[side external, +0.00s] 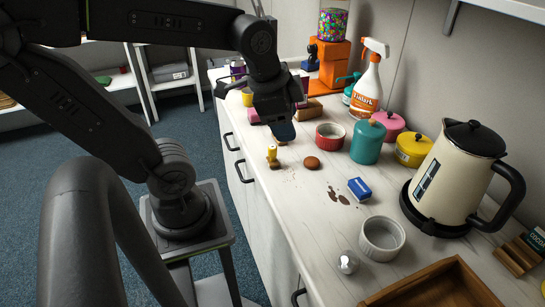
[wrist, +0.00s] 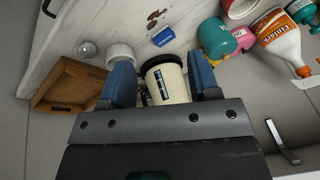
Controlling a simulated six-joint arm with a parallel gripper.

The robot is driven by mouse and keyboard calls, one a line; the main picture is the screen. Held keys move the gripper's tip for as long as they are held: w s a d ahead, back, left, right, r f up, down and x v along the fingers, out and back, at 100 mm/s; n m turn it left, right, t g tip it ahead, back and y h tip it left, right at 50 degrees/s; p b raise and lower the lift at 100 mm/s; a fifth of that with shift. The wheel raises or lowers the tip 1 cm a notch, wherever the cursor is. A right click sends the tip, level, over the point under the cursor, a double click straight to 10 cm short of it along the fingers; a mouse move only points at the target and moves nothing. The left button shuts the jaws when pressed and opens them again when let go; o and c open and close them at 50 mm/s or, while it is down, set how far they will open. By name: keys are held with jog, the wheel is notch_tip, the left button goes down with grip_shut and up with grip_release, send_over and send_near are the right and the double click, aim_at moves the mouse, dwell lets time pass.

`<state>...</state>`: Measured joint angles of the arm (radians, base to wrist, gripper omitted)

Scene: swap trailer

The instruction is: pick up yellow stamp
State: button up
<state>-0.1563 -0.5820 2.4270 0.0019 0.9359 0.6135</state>
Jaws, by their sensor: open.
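The yellow stamp (side external: 272,155) stands upright on the white counter near its front edge in the side external view, with a yellow handle and a darker base. It does not show in the wrist view. My gripper (side external: 283,132) is above the counter, just behind and slightly right of the stamp in the picture, apart from it as far as I can tell. In the wrist view my gripper (wrist: 160,78) has its two blue fingers wide apart with nothing held between them; the kettle shows in the background there.
A brown round piece (side external: 311,162), a red bowl (side external: 330,136) and a teal canister (side external: 367,142) stand right of the stamp. A blue-and-white block (side external: 359,189), white ramekin (side external: 382,238), cream kettle (side external: 455,178) and wooden tray (side external: 440,285) are nearer. Dark spills mark the counter (side external: 305,215).

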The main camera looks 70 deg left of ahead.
jog(key=w+a+f+m+g, duration=0.2)
jog(key=w+a+m+g, duration=0.1)
jog(key=a+m, duration=0.45)
jog(key=m+g, duration=0.1)
jog(key=m, duration=0.7)
send_near(273, 147)
jog(key=shift+h, duration=0.3)
jog(key=f, duration=0.6)
jog(key=shift+w+a+f, duration=0.2)
jog(key=shift+w+f, duration=0.05)
jog(key=shift+f, duration=0.15)
jog(key=shift+s+a+f, duration=0.1)
jog(key=shift+s+f, duration=0.05)
jog(key=shift+f, duration=2.55)
jog(key=shift+n, duration=0.25)
jog(key=c, duration=1)
jog(key=shift+r, duration=0.1)
